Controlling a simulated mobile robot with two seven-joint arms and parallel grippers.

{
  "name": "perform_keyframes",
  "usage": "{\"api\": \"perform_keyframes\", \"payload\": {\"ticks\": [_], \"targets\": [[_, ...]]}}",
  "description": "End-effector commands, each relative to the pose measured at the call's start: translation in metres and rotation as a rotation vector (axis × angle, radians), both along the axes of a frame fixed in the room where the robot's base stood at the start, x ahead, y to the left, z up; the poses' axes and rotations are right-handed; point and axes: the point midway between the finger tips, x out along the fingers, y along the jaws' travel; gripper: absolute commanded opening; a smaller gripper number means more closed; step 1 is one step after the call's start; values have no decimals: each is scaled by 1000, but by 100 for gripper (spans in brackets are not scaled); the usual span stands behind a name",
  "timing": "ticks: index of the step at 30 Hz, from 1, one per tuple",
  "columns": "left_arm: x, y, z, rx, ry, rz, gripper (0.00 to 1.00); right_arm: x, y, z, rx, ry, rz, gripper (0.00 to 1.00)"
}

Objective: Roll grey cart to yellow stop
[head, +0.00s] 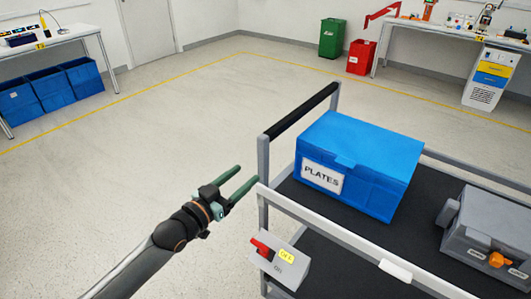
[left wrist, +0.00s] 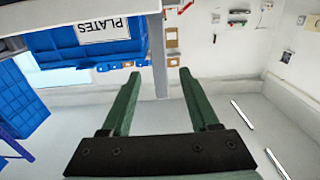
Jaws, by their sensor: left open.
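The grey cart (head: 328,232) stands at the right of the head view, with a black push handle (head: 302,112) on its left end. My left gripper (head: 248,175) is open and empty, just left of the cart's near left corner post. In the left wrist view the open fingers (left wrist: 160,73) point toward a grey post (left wrist: 158,62), which appears in line with the gap; I cannot tell the distance. A yellow line (head: 130,93) runs along the floor; I cannot make out a separate yellow stop. My right gripper is not in view.
The cart carries a blue PLATES box (head: 358,165) and a grey case (head: 487,236). Blue bins (head: 50,90) stand left; green (head: 332,38) and red (head: 361,57) bins stand behind. The floor left of the cart is clear.

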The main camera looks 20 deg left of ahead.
Motion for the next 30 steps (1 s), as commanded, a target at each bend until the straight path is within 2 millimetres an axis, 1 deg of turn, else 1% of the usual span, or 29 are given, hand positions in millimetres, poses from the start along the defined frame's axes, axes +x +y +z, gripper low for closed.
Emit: {"api": "perform_keyframes", "payload": {"ticks": [5,18,21,25,30], "targets": [[14,-5,2,-2,-3,0,61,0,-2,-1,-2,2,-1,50],[83,-30,1,-1,-2,0,61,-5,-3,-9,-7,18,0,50],[96,-35,1,0,-1,0,61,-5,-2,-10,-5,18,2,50],[108,-39,0,0,0,0,61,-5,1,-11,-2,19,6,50],[116,-42,0,1,-1,0,61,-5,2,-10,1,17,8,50]]}}
